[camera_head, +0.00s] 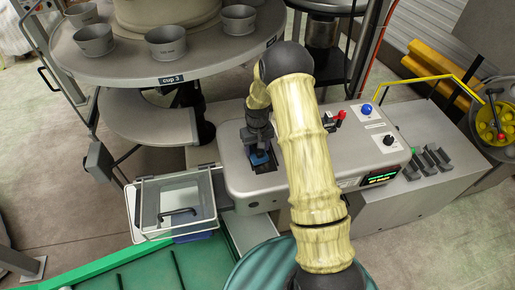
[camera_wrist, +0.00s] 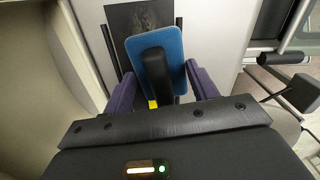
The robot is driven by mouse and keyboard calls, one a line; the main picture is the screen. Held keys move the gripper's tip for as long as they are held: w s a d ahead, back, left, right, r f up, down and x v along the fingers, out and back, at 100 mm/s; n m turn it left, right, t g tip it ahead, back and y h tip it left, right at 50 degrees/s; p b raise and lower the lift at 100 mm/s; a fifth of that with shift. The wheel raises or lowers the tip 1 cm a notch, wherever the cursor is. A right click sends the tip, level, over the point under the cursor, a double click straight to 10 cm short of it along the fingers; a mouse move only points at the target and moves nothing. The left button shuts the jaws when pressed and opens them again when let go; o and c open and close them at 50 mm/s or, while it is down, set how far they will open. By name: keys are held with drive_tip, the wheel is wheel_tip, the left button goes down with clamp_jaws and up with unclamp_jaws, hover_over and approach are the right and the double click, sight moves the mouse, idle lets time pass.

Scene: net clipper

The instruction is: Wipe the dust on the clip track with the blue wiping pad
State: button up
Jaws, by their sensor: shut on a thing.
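My gripper (camera_head: 259,141) is over the left part of the grey machine. In the wrist view its purple fingers (camera_wrist: 161,74) are shut on the black handle of the blue wiping pad (camera_wrist: 174,44). The blue pad also shows below my gripper in the head view (camera_head: 259,158). The clip track (camera_wrist: 142,18) is a dark strip with a greyish, dusty-looking surface, just beyond the pad in the wrist view. In the head view a bit of its dark surface shows beside the pad (camera_head: 265,169). I cannot tell whether the pad touches the track.
The grey machine housing (camera_head: 236,182) has a blue button (camera_head: 367,109), a black knob and a lit display (camera_head: 380,179). A clear-lidded box (camera_head: 175,205) stands at its left. A round table with several grey cups (camera_head: 166,42) is behind. A yellow reel (camera_head: 490,122) is at right.

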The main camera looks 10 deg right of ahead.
drive_tip(key=shift+r+p, duration=1.2)
drive_tip(key=shift+r, duration=1.35)
drive_tip(key=shift+r+p, duration=0.85)
drive_tip(key=shift+r, duration=0.65)
